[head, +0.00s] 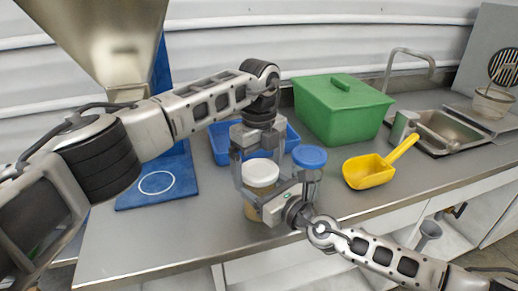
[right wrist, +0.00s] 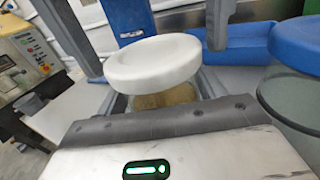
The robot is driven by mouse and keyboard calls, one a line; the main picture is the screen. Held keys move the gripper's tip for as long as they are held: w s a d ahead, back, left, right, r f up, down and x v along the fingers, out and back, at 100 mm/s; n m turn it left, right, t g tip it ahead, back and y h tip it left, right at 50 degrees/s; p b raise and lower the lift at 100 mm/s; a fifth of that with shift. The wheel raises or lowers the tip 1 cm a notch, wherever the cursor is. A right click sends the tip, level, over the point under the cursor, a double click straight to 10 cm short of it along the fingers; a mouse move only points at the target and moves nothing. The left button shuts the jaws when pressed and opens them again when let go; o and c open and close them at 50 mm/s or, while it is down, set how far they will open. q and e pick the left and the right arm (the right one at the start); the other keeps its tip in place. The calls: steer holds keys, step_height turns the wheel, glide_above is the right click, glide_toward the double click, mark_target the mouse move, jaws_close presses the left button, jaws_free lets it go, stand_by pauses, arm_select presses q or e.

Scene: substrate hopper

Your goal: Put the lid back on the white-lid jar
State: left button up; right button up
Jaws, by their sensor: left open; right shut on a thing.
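The white lid (head: 260,172) sits at the top of the jar (head: 254,213), which has tan contents. The right wrist view shows the white lid (right wrist: 153,60) over the jar body (right wrist: 166,98), looking slightly tilted; I cannot tell whether it is fully seated. My right gripper (head: 272,207) is shut on the jar body from the right. My left gripper (head: 260,165) comes down from above and is open, with one finger on each side of the lid. Its fingers also show in the right wrist view (right wrist: 150,55). The lower part of the jar is partly hidden by my right gripper.
A blue-lid jar (head: 309,157) stands close on the right. A blue tray (head: 222,148) is behind. A green bin (head: 338,112), yellow scoop (head: 369,172) and sink (head: 440,133) are further right. A blue board (head: 180,190) with a white ring lies left, near a hopper (head: 105,40).

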arm_select(q)
steer(key=shift+f, duration=0.45)
steer(key=shift+c, duration=0.3)
